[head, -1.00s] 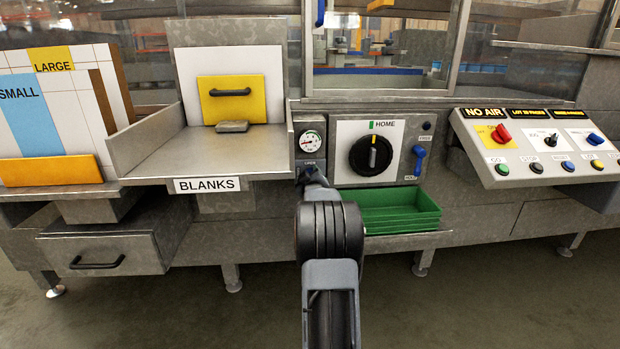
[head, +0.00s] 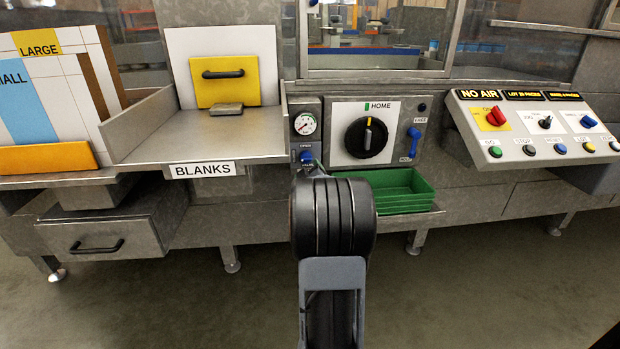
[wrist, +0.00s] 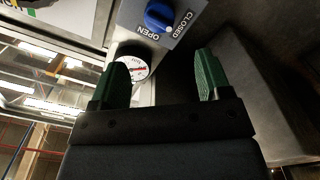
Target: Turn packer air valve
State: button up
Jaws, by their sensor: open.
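The blue air valve knob (head: 306,156) sits on a grey panel under a round white pressure gauge (head: 305,123), left of the large black dial. In the wrist view, the blue knob (wrist: 158,15) is at the top edge, with OPEN and CLOSED lettering upside down beside it; which way it points I cannot tell for sure. My gripper (wrist: 160,76) is open and empty, its two green fingers spread wide. The knob lies beyond the fingertips, apart from them. The gauge (wrist: 133,68) shows behind the left finger. In the head view my arm hides the gripper.
The black HOME dial (head: 366,137) and a blue lever (head: 413,142) are right of the valve. A green tray (head: 385,192) sits below. The BLANKS shelf (head: 205,140) juts out at left. A sloped button console (head: 535,128) stands at right, with a NO AIR sign (head: 479,95).

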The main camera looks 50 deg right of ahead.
jog(key=shift+v, duration=2.15)
